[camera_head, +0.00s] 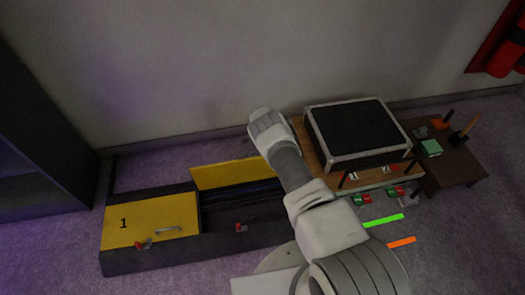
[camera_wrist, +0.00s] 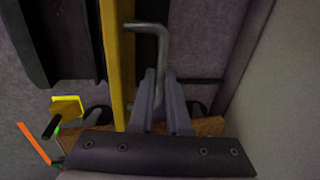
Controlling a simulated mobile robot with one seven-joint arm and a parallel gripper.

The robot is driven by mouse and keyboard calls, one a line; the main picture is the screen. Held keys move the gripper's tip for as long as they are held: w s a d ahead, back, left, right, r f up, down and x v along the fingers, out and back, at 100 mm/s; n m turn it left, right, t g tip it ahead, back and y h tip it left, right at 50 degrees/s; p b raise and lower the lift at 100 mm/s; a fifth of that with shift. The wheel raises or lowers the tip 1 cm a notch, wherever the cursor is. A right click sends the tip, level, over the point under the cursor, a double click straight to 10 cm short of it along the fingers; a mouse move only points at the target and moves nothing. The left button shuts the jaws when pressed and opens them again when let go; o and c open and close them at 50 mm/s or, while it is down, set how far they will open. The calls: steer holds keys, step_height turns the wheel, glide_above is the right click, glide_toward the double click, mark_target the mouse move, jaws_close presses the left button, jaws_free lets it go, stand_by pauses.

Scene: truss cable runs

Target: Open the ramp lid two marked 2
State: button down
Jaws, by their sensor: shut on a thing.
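In the head view a yellow lid (camera_head: 235,173) stands raised over the right half of the long dark ramp (camera_head: 190,255); no number shows on it. The trough below it is uncovered, with dark cable-like lines (camera_head: 240,194) inside. The lid marked 1 (camera_head: 150,222) lies closed at the left, with a grey handle. In the wrist view my gripper (camera_wrist: 163,75) is shut on a bent grey handle (camera_wrist: 161,42) beside the edge of a yellow panel (camera_wrist: 118,75). In the head view my arm hides the fingers and the handle.
Red latches (camera_head: 143,244) sit along the ramp's front. A wooden bench with a black-topped case (camera_head: 358,130) stands right of my arm, beside a small dark table (camera_head: 455,165). Green (camera_head: 384,220) and orange (camera_head: 401,242) strips lie on the carpet. The wall is close behind.

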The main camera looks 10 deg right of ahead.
steer(key=shift+d, duration=0.3)
steer(key=c, duration=1)
jaws_free()
steer(key=shift+o, duration=0.6)
steer(key=shift+a, duration=0.2)
steer(key=s+r+p, duration=0.3)
steer(key=r+p, duration=0.4)
steer(key=r, duration=1)
steer(key=shift+s+p, duration=0.2)
steer(key=shift+p, duration=0.2)
